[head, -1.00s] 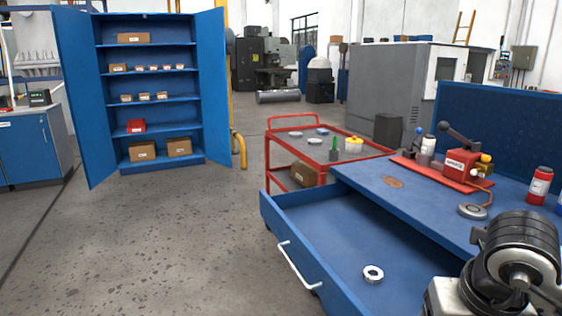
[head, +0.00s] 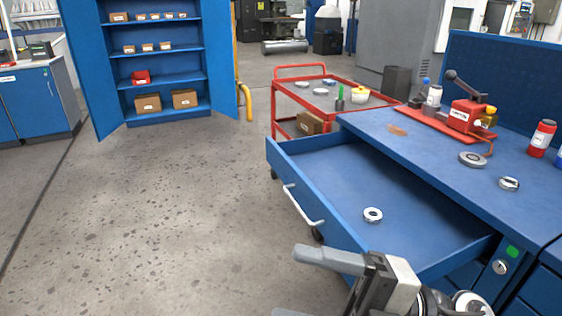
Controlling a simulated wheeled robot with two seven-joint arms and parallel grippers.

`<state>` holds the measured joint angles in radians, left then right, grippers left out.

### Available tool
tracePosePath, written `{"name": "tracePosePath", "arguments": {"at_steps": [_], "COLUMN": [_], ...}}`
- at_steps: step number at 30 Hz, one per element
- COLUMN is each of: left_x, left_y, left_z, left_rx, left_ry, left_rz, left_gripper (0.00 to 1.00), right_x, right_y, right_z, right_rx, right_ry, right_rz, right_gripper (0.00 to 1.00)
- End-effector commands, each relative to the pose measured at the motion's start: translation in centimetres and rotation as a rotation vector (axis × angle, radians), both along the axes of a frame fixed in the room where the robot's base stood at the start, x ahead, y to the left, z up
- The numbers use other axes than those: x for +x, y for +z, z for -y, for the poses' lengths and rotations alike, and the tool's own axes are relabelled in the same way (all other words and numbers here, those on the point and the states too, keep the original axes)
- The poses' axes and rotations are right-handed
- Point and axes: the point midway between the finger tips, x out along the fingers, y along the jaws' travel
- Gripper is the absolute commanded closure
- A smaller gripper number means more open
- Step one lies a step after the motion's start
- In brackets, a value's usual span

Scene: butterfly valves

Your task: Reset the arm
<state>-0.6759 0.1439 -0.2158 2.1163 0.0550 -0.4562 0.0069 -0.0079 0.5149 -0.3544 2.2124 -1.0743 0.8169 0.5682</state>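My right gripper (head: 285,281) is at the bottom edge, its fingers pointing left, in front of the open drawer (head: 335,178). Its upper grey finger shows clearly; a light piece at the frame edge looks like the other finger, with an empty gap between them. It looks open and holds nothing. The bottom edge cuts off part of it, and the rest of my arm is at the lower right. A silver ring (head: 373,214) lies on the drawer floor, apart from the gripper. My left gripper is not in view.
On the blue workbench (head: 425,152) are a red valve fixture (head: 465,115), a grey disc (head: 472,159), a small metal part (head: 508,183) and a red bottle (head: 542,138). A red cart (head: 317,88) stands behind. The floor (head: 170,220) at left is clear.

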Motion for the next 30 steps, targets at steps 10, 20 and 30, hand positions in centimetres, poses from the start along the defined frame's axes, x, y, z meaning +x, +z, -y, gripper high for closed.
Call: {"name": "tracePosePath", "arguments": {"at_steps": [10, 20, 30], "left_x": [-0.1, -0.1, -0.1], "left_y": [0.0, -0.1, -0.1], "left_z": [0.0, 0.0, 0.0], "left_rx": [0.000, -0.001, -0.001], "left_ry": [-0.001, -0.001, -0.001], "left_rz": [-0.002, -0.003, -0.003], "left_gripper": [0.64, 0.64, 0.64], "right_x": [6.9, -0.6, -1.2], "right_y": [-15.9, -28.2, -28.8], "right_z": [10.6, 11.2, 11.1], "right_rx": [0.516, 0.397, 0.385], "right_ry": [-0.909, -1.140, -1.146], "right_rz": [-1.065, -1.627, -1.663], "right_gripper": [0.29, 0.29, 0.29]}}
